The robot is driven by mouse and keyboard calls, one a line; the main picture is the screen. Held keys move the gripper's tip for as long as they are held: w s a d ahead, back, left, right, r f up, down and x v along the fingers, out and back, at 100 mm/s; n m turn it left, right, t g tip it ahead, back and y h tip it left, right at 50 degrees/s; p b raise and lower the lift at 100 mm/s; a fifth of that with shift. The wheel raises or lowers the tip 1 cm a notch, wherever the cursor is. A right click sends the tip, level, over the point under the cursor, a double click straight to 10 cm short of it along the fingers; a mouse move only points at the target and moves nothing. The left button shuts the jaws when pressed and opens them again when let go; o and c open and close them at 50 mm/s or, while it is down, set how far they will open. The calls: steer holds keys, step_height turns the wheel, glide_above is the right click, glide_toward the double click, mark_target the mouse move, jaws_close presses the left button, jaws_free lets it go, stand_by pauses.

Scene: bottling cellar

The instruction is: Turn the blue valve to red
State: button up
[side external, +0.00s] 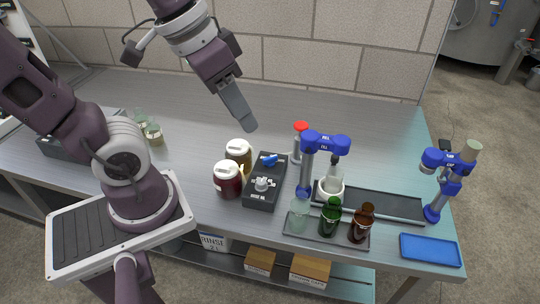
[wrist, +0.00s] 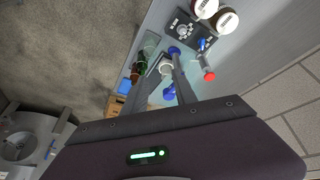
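A dark control box (side external: 258,203) lies on the steel bench beside two jars. A blue valve handle (side external: 268,160) sits at its far end, and a grey knob (side external: 262,184) nearer the front. In the wrist view the blue handle (wrist: 202,43) is small, and I cannot make out a red mark by it. A red-topped grey post (side external: 300,127) stands right of the box; its red top (wrist: 209,77) also shows in the wrist view. My gripper (side external: 249,127) hangs above and behind the box, touching nothing. In the wrist view its fingers (wrist: 164,58) are apart and empty.
A dark jar (side external: 228,185) and an amber jar (side external: 239,155) stand close left of the box. A blue-jointed device (side external: 325,143), bottles (side external: 331,222) on a tray and a blue tray (side external: 430,250) are right. The bench behind the box is clear.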

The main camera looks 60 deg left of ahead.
steer(key=w+a+f+g, duration=0.2)
steer(key=w+a+f, duration=0.3)
steer(key=w, duration=0.4)
steer(key=g, duration=0.3)
glide_above(270, 157)
steer(key=shift+m+y, duration=0.3)
steer(key=shift+y, duration=0.1)
step_height(270, 157, down, 13)
steer(key=shift+f, duration=0.1)
step_height(270, 157, down, 7)
jaws_close()
